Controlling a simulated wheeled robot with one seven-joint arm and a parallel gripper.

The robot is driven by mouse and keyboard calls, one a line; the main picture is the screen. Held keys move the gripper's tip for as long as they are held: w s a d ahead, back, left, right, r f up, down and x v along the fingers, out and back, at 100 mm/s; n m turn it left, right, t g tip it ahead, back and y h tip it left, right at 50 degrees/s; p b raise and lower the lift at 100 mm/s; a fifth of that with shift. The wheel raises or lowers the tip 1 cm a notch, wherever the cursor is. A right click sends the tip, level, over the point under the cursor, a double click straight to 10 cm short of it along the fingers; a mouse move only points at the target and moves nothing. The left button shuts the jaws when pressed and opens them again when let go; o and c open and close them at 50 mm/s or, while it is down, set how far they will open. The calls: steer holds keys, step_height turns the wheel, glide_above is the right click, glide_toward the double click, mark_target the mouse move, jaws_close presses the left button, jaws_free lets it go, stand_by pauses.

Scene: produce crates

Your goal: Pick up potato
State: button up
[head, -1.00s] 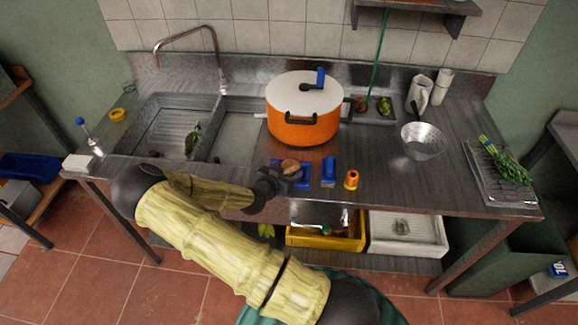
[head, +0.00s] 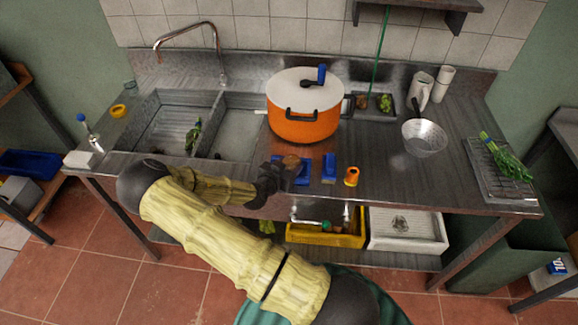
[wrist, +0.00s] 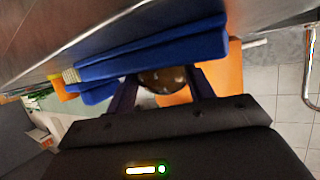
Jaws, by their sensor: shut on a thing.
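The brown potato (head: 291,161) is at the front middle of the steel counter, over a blue flat piece (head: 302,172). My gripper (head: 285,168) reaches in from the left and is shut on the potato. In the wrist view the potato (wrist: 163,80) sits between the two dark fingers (wrist: 165,92), partly hidden by the blue piece (wrist: 150,50). I cannot tell whether the potato is clear of the blue piece.
A blue block (head: 329,168) and an orange item (head: 351,176) stand just right. The orange pot (head: 303,128) is behind, the sink (head: 165,125) left. A metal bowl (head: 425,138) and a rack with greens (head: 495,175) are right. A yellow crate (head: 325,240) is below.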

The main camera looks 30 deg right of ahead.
mark_target(288, 164)
steer(key=shift+r, duration=0.2)
steer(key=shift+c, duration=0.6)
step_height(288, 164, up, 10)
steer(key=shift+f+b, duration=0.2)
steer(key=shift+b, duration=0.75)
